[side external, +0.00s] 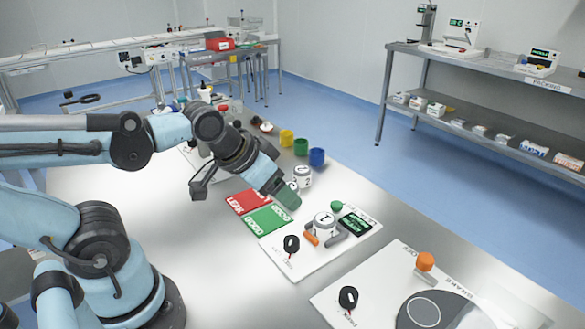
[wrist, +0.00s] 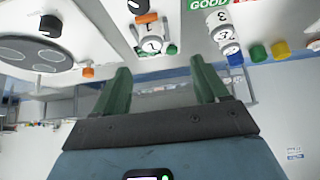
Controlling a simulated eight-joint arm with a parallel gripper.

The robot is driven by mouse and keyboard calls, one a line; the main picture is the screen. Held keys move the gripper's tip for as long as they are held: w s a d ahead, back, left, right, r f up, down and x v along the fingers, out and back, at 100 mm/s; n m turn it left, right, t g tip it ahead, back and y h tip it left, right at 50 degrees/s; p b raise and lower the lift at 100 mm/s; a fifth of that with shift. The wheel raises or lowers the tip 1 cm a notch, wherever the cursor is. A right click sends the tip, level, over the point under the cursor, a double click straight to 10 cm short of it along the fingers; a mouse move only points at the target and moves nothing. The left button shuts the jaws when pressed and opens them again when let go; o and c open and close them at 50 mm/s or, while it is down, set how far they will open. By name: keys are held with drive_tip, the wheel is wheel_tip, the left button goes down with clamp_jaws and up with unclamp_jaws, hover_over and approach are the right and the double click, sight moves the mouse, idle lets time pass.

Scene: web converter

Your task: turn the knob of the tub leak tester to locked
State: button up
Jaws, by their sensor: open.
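The tub leak tester is a white board (side external: 280,262) with a black knob (side external: 291,243) at its front left corner. A white tub marked 1 (side external: 324,224) sits on it between an orange clamp and a grey clamp, near a green button (side external: 337,206) and a dark display (side external: 356,223). The knob's pointer setting is too small to read. My gripper (side external: 286,200) is above the table behind the knob, clear of it. In the wrist view my gripper (wrist: 160,68) is open and empty; the black knob (wrist: 138,6) is at the top edge, beyond the fingers.
Red LEAK (side external: 248,201) and green GOOD (side external: 267,219) pads lie beside the tester. Other numbered white tubs (side external: 302,175) stand close to my gripper. Yellow, green and blue cups (side external: 317,157) stand behind. A shaker with an orange knob (side external: 426,261) is at the front right.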

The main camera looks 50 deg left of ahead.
sight(291, 240)
drive_tip(key=shift+c, duration=1)
drive_tip(key=shift+w+d+f+n+g, duration=0.35)
drive_tip(key=shift+f+n+g, duration=1)
drive_tip(key=shift+f, duration=0.55)
drive_tip(key=shift+w+d+f+n+g, duration=0.3)
drive_tip(key=shift+f+n+g, duration=0.75)
drive_tip(key=shift+f+n, duration=0.7)
drive_tip(key=shift+w+d+f+n+g, duration=0.35)
drive_tip(key=shift+f+n+g, duration=0.95)
drive_tip(key=shift+f, duration=0.7)
drive_tip(key=c, duration=1)
drive_tip(key=shift+c, duration=0.2)
